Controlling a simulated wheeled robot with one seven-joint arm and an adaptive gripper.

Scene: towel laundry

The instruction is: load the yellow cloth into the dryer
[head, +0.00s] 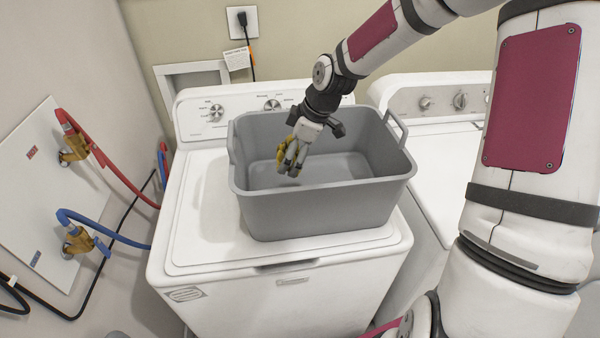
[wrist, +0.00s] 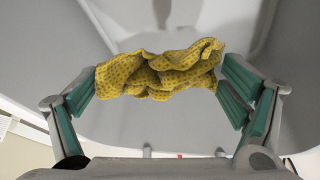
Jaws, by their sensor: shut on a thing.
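The yellow cloth (wrist: 160,72) is crumpled and has a dark dotted pattern. In the wrist view it spans the gap between the green-padded fingers of my gripper (wrist: 160,88), which are shut on it. In the head view my gripper (head: 293,155) hangs inside the mouth of the grey basket, with the cloth (head: 284,153) bunched at its fingertips. The cloth appears held above the basket floor. The white machine at the right (head: 445,165) has a control panel with knobs; only part of it shows, and I cannot tell whether it is the dryer.
The grey basket (head: 320,208) stands on the lid of a white top-loading washer (head: 190,215), with raised handles at its sides. Red (head: 110,170) and blue (head: 105,228) hoses run from wall valves at the left. A wall outlet (head: 242,22) with a plugged cord is behind.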

